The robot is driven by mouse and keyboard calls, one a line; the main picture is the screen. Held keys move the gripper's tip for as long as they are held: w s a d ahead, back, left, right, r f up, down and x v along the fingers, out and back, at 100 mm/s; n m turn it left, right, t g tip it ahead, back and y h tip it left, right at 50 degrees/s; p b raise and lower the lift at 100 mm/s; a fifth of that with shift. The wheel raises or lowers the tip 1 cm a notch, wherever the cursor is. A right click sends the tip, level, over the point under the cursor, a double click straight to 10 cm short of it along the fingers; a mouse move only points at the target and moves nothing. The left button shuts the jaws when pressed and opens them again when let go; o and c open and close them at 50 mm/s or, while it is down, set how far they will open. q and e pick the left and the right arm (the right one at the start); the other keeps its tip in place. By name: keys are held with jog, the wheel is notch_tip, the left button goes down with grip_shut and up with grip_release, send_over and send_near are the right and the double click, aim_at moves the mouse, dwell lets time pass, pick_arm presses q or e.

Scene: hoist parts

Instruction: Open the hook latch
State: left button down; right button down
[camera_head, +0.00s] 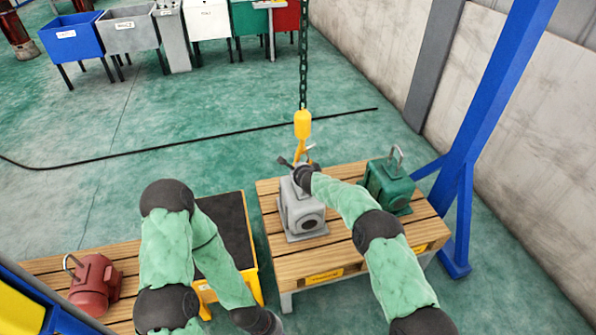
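The yellow hoist hook (303,124) hangs from a dark chain (303,55) above the middle pallet table. Its lower curve and a small latch piece (310,148) show just above my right gripper, partly covered by it. My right gripper (290,163) is at the hook's lower end, over the grey motor. It is too small to tell whether its fingers touch the latch or are open or shut. My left arm hangs low on the left, pointing down to the bottom edge. Its fingertips are out of the picture.
The grey motor (301,219) stands on the wooden pallet table (290,267), with a green motor (388,186) to its right. A red motor (95,284) sits on wood at the lower left. A blue post (485,110) stands at right. Colored bins (72,38) line the back; the floor between is mostly clear.

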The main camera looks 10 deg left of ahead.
jog(key=c, duration=0.9)
grip_release()
jog(key=shift+c, duration=0.2)
jog(key=shift+v, duration=0.75)
jog(key=v, duration=1)
jog(key=shift+s, duration=0.2)
jog(key=shift+d+r, duration=0.1)
